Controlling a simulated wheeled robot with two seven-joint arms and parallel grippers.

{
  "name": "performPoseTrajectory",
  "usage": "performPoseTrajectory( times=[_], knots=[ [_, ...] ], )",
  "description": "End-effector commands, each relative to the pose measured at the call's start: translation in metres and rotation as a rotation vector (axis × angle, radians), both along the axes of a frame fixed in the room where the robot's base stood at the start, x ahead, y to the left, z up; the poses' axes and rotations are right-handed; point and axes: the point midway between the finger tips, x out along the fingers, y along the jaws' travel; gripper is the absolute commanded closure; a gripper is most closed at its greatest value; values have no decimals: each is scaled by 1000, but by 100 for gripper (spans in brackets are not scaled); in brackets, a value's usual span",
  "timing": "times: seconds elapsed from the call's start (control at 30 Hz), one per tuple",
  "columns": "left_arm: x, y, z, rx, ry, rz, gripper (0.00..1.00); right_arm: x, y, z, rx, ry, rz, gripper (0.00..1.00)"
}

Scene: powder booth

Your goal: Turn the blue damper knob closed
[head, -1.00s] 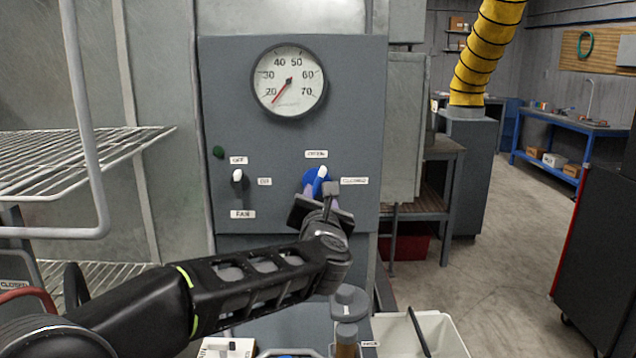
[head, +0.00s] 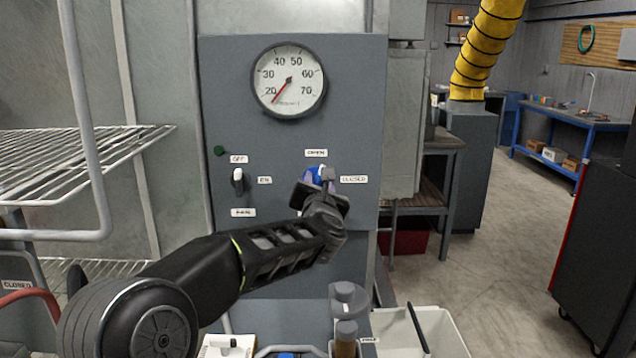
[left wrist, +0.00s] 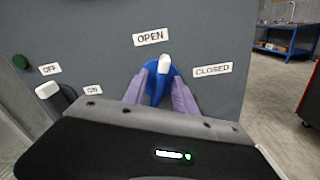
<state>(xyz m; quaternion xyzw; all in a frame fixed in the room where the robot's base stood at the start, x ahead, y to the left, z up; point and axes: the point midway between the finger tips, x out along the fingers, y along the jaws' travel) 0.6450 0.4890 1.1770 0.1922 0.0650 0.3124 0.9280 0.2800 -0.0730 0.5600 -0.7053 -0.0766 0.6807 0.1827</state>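The blue damper knob (head: 313,174) is on the grey control panel, with an OPEN label (head: 316,153) above and a CLOSED label (head: 354,179) to its right. In the left wrist view the knob (left wrist: 159,92) is a round blue disc with a raised bar. The bar's white tip points up, roughly toward OPEN. My left gripper (head: 321,178) is at the knob, its body covering the lower part. Its purple fingers (left wrist: 160,85) stand either side of the bar, with blue showing between them; they look apart, and contact is unclear. My right gripper is out of view.
The fan switch (head: 238,178) is left on the panel, below a green button (head: 219,151). A round gauge (head: 289,81) is above. A wire rack (head: 85,150) stands at left. A white bin (head: 440,330) and grey-capped containers (head: 346,300) are below.

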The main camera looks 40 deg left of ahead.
Motion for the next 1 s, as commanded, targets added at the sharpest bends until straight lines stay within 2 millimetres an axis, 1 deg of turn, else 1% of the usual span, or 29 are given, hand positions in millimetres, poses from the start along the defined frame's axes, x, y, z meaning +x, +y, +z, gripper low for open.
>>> performPoseTrajectory(
  times=[0.1,0.13,0.53,1.0],
  knots=[
    [0,0,0,0,0,0,66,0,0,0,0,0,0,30],
    [0,0,0,0,0,0,68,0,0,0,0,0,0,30],
    [0,0,0,-1,-1,0,100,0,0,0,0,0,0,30],
    [0,0,0,1,1,0,100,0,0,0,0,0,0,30]
  ],
)
